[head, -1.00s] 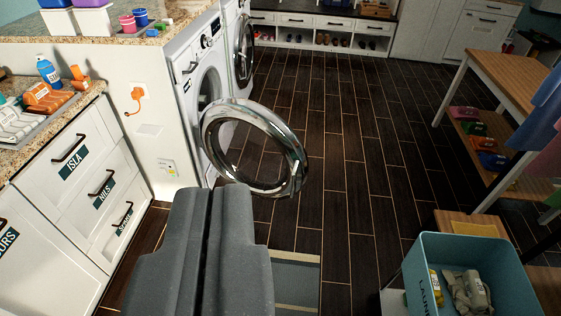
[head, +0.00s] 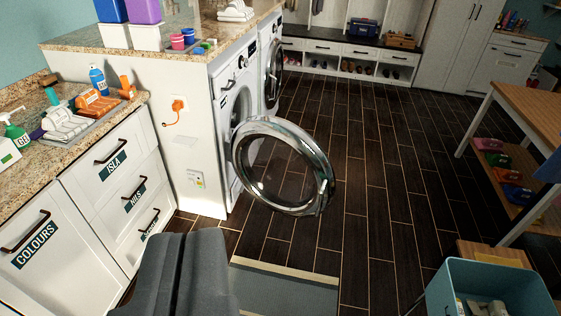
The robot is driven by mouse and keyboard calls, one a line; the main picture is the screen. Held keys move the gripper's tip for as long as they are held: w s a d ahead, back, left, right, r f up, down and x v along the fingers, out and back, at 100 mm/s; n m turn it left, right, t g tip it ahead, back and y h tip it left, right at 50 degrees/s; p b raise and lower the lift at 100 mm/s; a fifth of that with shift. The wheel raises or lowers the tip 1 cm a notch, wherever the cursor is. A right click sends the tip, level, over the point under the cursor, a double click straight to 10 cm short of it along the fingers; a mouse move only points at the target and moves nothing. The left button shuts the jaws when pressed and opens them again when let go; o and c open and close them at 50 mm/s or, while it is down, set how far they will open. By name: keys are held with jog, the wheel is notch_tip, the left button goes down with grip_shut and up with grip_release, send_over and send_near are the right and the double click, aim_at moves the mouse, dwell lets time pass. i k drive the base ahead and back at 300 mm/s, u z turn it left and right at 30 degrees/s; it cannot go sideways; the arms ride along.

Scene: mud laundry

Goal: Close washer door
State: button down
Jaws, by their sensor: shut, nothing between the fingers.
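The washer (head: 233,112) is a white front-loader under the granite counter, left of the middle. Its round door (head: 325,188), with a chrome rim and clear glass, stands wide open, swung out over the floor to the right. My gripper (head: 194,236) is grey and shut, with nothing between its fingers. It shows at the bottom left of the middle, nearer to me than the door and apart from it in the picture. The washer's opening is partly hidden by the door and the seen angle.
White drawers (head: 112,165) with name labels stand at the left. A teal laundry basket (head: 497,275) is at the lower right, near a wooden table (head: 523,110). A grey mat (head: 285,288) lies in front. Dark floor (head: 390,165) is clear beyond the door.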

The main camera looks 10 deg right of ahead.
aim_at(317, 161)
jog(key=u, duration=0.25)
jog(key=i, duration=0.95)
jog(key=z, duration=0.5)
jog(key=i, duration=0.6)
jog(key=z, duration=0.55)
